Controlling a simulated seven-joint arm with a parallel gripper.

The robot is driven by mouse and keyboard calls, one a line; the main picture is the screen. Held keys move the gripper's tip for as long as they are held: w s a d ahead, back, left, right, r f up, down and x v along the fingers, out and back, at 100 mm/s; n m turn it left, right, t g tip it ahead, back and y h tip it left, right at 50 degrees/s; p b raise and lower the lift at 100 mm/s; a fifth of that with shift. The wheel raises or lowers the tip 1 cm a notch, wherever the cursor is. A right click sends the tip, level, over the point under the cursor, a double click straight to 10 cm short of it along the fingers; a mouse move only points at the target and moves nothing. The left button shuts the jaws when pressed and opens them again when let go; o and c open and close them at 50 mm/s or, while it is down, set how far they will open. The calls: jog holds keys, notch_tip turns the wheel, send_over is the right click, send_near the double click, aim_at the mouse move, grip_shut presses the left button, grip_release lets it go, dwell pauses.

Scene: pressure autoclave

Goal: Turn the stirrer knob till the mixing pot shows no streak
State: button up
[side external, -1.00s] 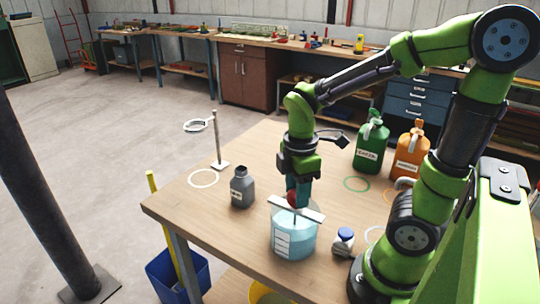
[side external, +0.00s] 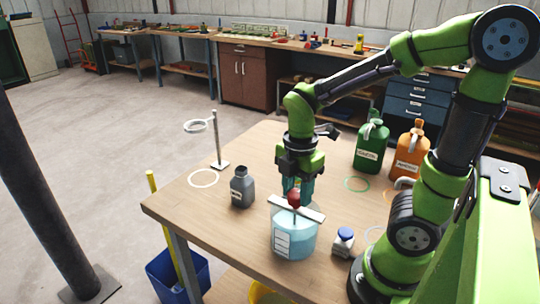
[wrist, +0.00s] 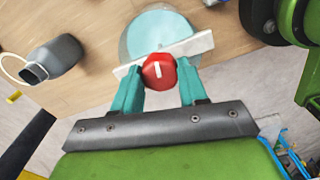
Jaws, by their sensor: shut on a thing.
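The mixing pot (side external: 302,242) is a clear vessel of light blue liquid with a white label, near the table's front edge. A pale crossbar (side external: 311,212) lies across its top and carries the red stirrer knob (side external: 294,198). My gripper (side external: 299,188) points down over the pot and is shut on the knob. In the wrist view, its teal fingers (wrist: 160,80) are on either side of the knob (wrist: 158,70), whose white mark is nearly upright. The liquid (wrist: 158,32) looks even pale blue there; I make out no streak, but the bar and knob cover part of it.
Green (side external: 371,147) and orange (side external: 409,152) jugs stand behind. A ring stand (side external: 216,145) is at the back left.

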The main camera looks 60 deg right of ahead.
aim_at(297, 193)
jog(key=o, duration=1.1)
jog(key=shift+c, duration=0.2)
jog(key=shift+r, duration=0.1)
notch_tip(297, 193, up, 17)
